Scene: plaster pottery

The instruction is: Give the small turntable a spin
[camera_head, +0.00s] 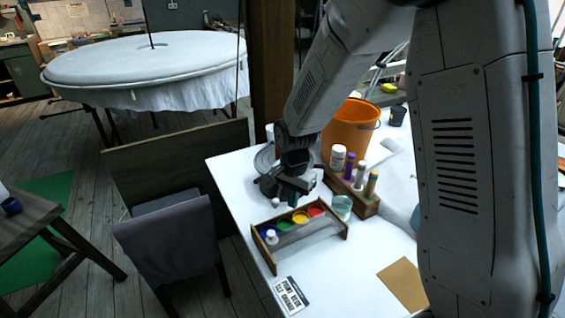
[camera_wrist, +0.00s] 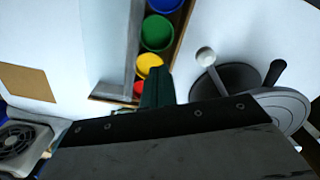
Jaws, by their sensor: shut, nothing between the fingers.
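The small turntable looks to be the round grey disc with rings (camera_wrist: 292,106) at the right of the wrist view. In the head view its grey rim (camera_head: 262,160) shows on the white table behind my gripper, which hides much of it. A dark round piece with a white-knobbed rod (camera_wrist: 207,57) and a black handle (camera_wrist: 274,72) lies beside or over the disc; I cannot tell if they are joined. My gripper (camera_head: 291,196) is shut and empty, low over the table on the near side of the disc. Its dark green fingers (camera_wrist: 156,75) show beside the paint tray, apart from the disc.
A wooden tray of paint pots (camera_head: 299,234) stands just in front of my gripper. A bottle rack (camera_head: 355,197), a pale cup (camera_head: 341,206) and an orange bucket (camera_head: 350,130) are to the right. A label card (camera_head: 290,296) lies near the front edge. A chair (camera_head: 175,245) is at left.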

